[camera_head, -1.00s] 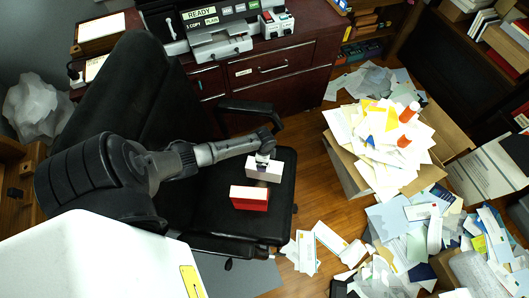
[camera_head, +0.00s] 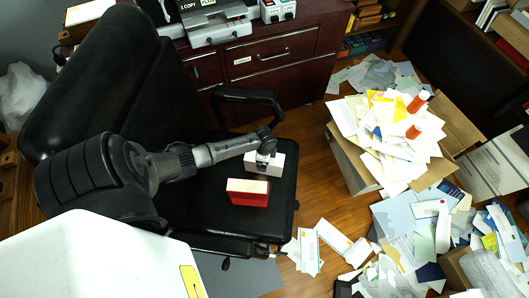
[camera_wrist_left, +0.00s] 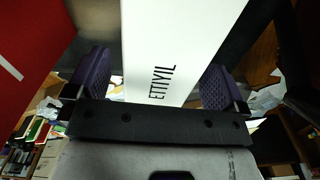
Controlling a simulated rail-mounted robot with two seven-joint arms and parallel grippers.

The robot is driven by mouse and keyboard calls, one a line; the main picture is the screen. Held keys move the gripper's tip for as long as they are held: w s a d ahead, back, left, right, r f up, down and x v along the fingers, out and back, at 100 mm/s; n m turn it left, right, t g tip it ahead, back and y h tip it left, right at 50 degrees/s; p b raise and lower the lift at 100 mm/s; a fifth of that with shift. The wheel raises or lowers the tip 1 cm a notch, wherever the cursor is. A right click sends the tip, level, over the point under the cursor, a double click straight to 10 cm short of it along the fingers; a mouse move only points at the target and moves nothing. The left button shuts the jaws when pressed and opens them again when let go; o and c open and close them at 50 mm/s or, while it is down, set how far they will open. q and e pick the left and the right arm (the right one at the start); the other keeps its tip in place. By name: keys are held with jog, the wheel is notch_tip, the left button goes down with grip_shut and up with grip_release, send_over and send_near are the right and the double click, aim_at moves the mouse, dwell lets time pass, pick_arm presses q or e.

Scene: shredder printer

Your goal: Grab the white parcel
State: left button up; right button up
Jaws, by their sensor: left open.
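The white parcel, a box, lies on the black chair seat (camera_head: 215,215) in the head view (camera_head: 276,170). In the left wrist view the parcel (camera_wrist_left: 180,45) shows a white face with dark lettering and extends between my two purple finger pads. My left gripper (camera_wrist_left: 158,82) is open, with a gap visible between the parcel and the right pad. In the head view my left gripper (camera_head: 264,157) is at the parcel's top; its fingers are too small to make out. My right gripper is not in view.
A red box with a pale top (camera_head: 247,193) sits close beside the parcel; it also shows at the left in the wrist view (camera_wrist_left: 28,45). The chair's armrest (camera_head: 248,97) is behind. A carton heaped with papers (camera_head: 350,160) stands at right, with papers strewn on the floor.

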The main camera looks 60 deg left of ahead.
pick_arm(q)
jog(key=shift+f, duration=0.2)
jog(key=shift+c, duration=0.3)
grip_shut()
dwell(0.6)
